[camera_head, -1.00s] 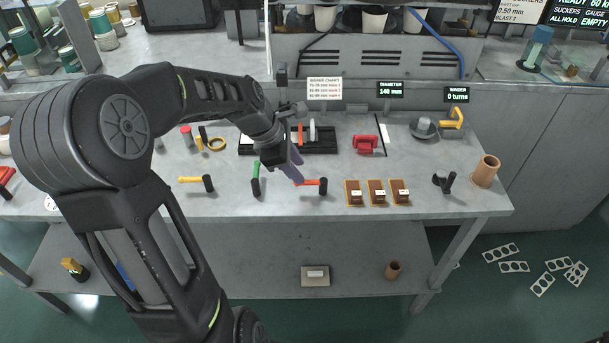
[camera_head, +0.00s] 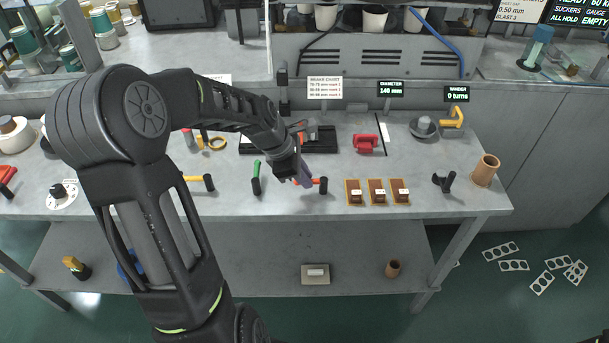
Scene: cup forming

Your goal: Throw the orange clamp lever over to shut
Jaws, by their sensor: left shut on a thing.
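The orange clamp lever (camera_head: 317,181) lies low along the front part of the bench, pointing left from its short dark post (camera_head: 323,187). My left gripper (camera_head: 305,182) reaches down to it from the upper left, and its purple-grey fingers are shut on the lever. The fingers hide the middle of the lever, and a bit of orange shows on their left. My right gripper is out of view.
Several brown blocks (camera_head: 378,192) sit close on the right. A red tool (camera_head: 366,142) lies behind them. Bench top between the blocks and the dark fork (camera_head: 443,181) is clear.

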